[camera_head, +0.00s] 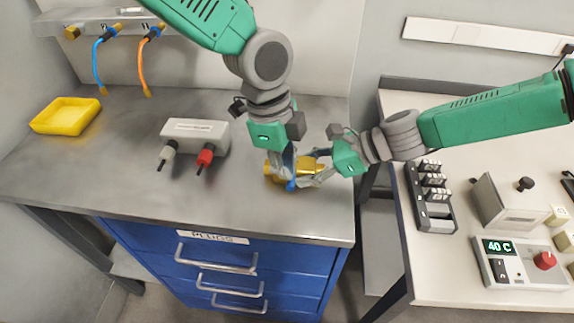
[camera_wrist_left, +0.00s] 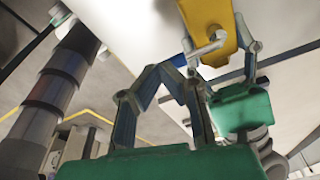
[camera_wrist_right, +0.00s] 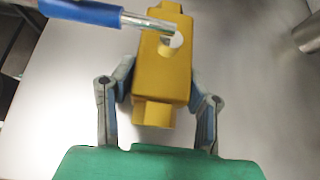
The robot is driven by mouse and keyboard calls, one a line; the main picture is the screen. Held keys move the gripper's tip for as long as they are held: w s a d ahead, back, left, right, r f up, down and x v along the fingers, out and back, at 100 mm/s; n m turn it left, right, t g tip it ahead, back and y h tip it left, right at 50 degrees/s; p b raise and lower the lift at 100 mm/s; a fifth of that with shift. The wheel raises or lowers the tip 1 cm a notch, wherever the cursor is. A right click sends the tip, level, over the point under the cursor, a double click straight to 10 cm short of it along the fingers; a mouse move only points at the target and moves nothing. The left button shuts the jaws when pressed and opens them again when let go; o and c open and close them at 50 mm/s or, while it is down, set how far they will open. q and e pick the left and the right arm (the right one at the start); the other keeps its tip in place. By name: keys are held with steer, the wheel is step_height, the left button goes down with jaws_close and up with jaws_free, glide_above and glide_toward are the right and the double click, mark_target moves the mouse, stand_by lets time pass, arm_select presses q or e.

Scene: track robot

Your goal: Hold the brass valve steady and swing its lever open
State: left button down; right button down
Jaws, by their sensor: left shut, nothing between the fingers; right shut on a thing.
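The brass valve (camera_head: 308,163) is a yellow block with stub ends above the grey bench. My right gripper (camera_head: 314,176) is shut on it from the right; in the right wrist view the fingers press both sides of the valve body (camera_wrist_right: 165,75). The lever, with a metal stem (camera_wrist_right: 150,24) and blue handle (camera_wrist_right: 85,11), runs from the valve's top to the left, crosswise to the body. My left gripper (camera_head: 284,165) points down beside the valve, shut and empty. In the left wrist view its fingertips (camera_wrist_left: 178,74) are close to the lever; contact is unclear.
A wall rail holds blue and orange hoses. Blue drawers (camera_head: 250,262) are below. A side table at right carries a display unit (camera_head: 520,263).

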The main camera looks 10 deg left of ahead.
arm_select(q)
steer(key=shift+d, duration=0.15)
stand_by(0.3)
steer(key=shift+w+d, duration=0.1)
steer(key=shift+d, duration=0.6)
step_height(320, 180, up, 13)
steer(key=shift+d, duration=0.15)
stand_by(0.4)
steer(key=n, duration=0.3)
steer(key=shift+t, duration=0.3)
